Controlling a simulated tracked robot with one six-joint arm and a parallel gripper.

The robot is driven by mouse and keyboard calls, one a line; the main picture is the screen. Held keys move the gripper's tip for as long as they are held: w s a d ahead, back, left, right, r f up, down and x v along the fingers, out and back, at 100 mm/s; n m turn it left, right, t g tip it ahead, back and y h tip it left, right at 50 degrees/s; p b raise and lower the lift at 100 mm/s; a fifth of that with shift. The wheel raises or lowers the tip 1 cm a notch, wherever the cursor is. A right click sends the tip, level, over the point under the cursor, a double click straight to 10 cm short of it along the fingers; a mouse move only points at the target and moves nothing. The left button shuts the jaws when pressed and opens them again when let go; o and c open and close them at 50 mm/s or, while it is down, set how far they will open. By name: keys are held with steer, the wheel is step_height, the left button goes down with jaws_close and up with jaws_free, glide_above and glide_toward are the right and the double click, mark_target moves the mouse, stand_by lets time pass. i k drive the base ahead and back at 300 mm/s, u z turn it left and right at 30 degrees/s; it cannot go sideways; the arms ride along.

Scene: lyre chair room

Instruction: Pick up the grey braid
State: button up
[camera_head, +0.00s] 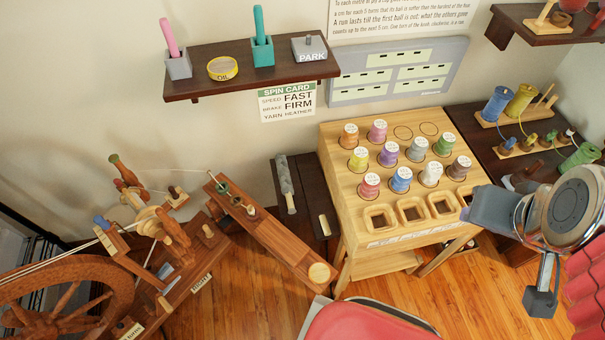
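A grey, lumpy, twisted length that looks like the grey braid (286,181) lies lengthwise on a narrow dark stand (308,216) by the wall, left of the wooden spool table. My gripper (518,258) is at the right side of the picture, in front of the right end of the spool table and far from the braid. Its two grey finger blocks stand well apart, with nothing seen between them.
The slanted spool table (385,217) holds several coloured spools right of the braid. A long wooden arm (265,235) of the spinning wheel (60,285) reaches close on the left. A dark shelf (255,68) hangs above. A red seat (365,322) stands in front.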

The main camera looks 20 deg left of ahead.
mark_target(285, 176)
steer(key=z, duration=0.2)
steer(key=k, duration=0.75)
steer(key=u, duration=1.9)
steer(key=i, duration=1)
steer(key=u, duration=0.05)
